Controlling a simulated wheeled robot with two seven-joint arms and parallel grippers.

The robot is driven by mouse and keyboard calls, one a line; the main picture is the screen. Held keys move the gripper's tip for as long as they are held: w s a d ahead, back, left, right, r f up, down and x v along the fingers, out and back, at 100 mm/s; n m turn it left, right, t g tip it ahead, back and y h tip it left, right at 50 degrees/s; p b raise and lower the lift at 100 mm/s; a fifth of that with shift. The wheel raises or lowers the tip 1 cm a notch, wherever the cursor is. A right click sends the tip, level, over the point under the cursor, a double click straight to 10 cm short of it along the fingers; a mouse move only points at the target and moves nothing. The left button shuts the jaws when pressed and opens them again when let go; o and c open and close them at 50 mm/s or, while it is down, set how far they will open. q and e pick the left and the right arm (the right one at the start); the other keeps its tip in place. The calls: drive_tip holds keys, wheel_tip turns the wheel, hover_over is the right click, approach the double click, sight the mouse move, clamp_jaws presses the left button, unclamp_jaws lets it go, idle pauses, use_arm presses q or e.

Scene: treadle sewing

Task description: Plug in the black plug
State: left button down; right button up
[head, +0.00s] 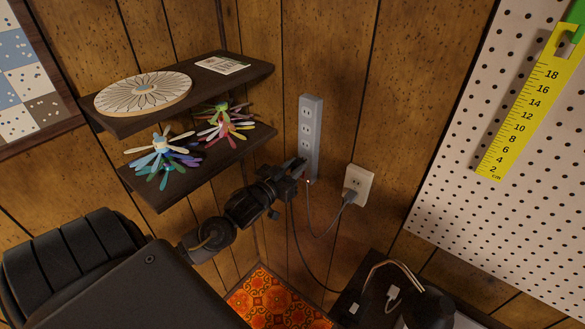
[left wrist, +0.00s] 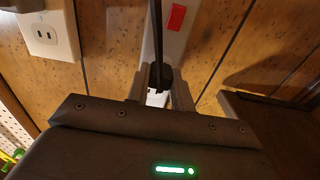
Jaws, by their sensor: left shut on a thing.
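The grey power strip (head: 311,138) is mounted upright on the wood-panelled wall, with several sockets up its face. Its red switch (left wrist: 176,18) shows in the left wrist view. My left gripper (head: 294,168) is at the strip's lower part. In the left wrist view, its fingers (left wrist: 160,90) are shut on the black plug (left wrist: 160,76), with the black cord running up the picture. In the head view the gripper hides the plug, and a dark cord (head: 296,235) hangs below it. I cannot tell whether the prongs are in a socket. My right gripper is not in view.
Two dark shelves (head: 243,78) with decorations stand left, close above my left arm. A pegboard (head: 480,205) with a yellow ruler (head: 525,110) is right. A dark table is at bottom right.

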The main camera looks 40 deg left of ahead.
use_arm(q)
drive_tip(key=shift+w+r, duration=0.1)
drive_tip(key=shift+w, duration=0.55)
drive_tip(key=c, duration=1.1)
unclamp_jaws()
drive_tip(key=shift+w, duration=0.15)
drive_tip(key=shift+c, duration=0.2)
drive_tip(key=shift+s+f, duration=0.2)
drive_tip(key=shift+s, duration=0.2)
drive_tip(key=s+b, duration=0.3)
drive_tip(key=s, duration=0.7)
drive_tip(key=shift+s+d+r, duration=0.15)
